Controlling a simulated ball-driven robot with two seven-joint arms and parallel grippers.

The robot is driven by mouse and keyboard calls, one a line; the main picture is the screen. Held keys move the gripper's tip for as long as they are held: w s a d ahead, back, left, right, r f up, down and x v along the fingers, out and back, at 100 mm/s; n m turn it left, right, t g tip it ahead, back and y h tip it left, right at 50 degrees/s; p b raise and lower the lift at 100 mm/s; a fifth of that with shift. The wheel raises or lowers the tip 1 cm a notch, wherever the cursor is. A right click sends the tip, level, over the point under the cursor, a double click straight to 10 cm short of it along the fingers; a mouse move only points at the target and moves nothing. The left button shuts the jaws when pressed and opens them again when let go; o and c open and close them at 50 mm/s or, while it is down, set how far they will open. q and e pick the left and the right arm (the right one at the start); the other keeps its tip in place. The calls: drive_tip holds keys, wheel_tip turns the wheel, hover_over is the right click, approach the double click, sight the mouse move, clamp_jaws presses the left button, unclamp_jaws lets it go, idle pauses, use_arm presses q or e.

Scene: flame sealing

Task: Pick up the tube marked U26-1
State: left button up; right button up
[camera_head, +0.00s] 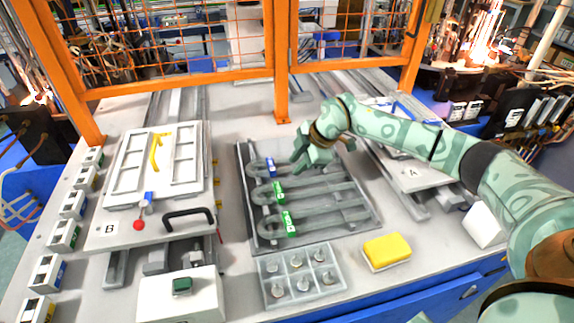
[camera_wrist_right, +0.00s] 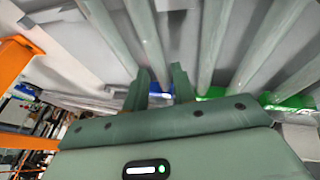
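Three grey-green U-shaped tubes lie side by side in a dark tray (camera_head: 246,226) at the middle of the table. The far tube has a blue label (camera_head: 271,167); the middle tube has a green label (camera_head: 278,191) and the near tube another green label (camera_head: 289,223). The markings are too small to read, so I cannot tell which is U26-1. My right gripper (camera_head: 300,163) is over the far tube, right of its blue label. In the right wrist view the fingers (camera_wrist_right: 161,85) are apart, with tube legs beyond; contact is unclear. My left gripper is not in view.
A yellow sponge (camera_head: 387,250) and a clear tray of small round parts (camera_head: 300,274) lie in front. Plate B (camera_head: 120,232) with a black handle is left; plate A (camera_head: 432,176) is right, partly behind my arm. An orange mesh fence (camera_head: 281,60) stands behind.

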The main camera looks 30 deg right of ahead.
drive_tip(key=shift+w+a+f, duration=0.1)
drive_tip(key=shift+f, duration=0.2)
clamp_jaws()
idle(0.4)
